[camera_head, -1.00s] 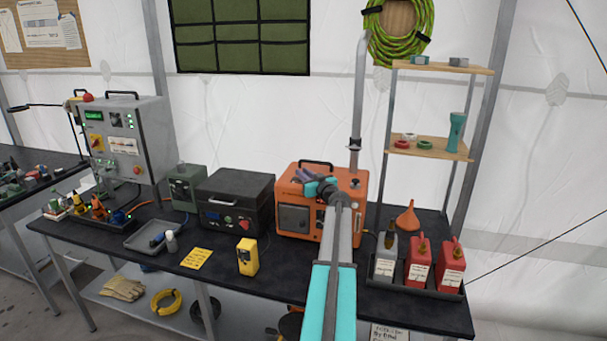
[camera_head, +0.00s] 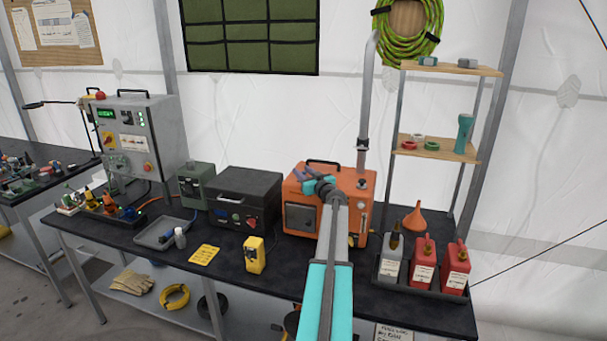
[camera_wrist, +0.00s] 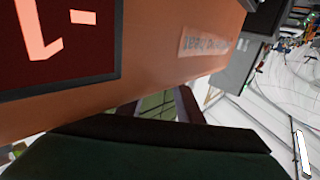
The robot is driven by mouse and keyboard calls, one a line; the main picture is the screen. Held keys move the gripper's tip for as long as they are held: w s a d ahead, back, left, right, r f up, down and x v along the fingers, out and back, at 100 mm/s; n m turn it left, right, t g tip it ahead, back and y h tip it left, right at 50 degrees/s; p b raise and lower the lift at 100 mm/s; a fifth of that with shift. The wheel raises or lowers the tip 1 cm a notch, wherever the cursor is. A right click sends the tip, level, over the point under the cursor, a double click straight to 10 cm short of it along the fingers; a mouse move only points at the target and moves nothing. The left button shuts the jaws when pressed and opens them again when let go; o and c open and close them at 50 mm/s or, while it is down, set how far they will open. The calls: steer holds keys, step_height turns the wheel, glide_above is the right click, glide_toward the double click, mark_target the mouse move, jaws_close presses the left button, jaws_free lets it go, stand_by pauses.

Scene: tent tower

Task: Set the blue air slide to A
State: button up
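An orange machine (camera_head: 367,190) stands on the black bench. It has a dark panel on its front and a narrow upright pale strip at its right. I cannot make out a blue air slide or a letter A in either view. My gripper (camera_head: 300,180) is in front of the machine's upper left front, pointing left, and my arm hides part of that front. In the wrist view the orange surface (camera_wrist: 150,85) is very close, with a dark red panel and upside-down lettering. The finger gap is not clear, and nothing is seen held.
A black case (camera_head: 245,185) and a green box (camera_head: 197,190) stand left of the machine. A yellow handheld device (camera_head: 255,255) is in front. A tray (camera_head: 410,282) with a grey can and two red cans is at right. A shelf rack (camera_head: 435,148) stands behind it.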

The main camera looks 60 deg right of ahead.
steer(key=shift+a, duration=0.1)
steer(key=shift+b+v, duration=0.3)
steer(key=shift+v, duration=0.55)
steer(key=b+v, duration=0.3)
steer(key=v, duration=0.9)
steer(key=shift+s, duration=0.1)
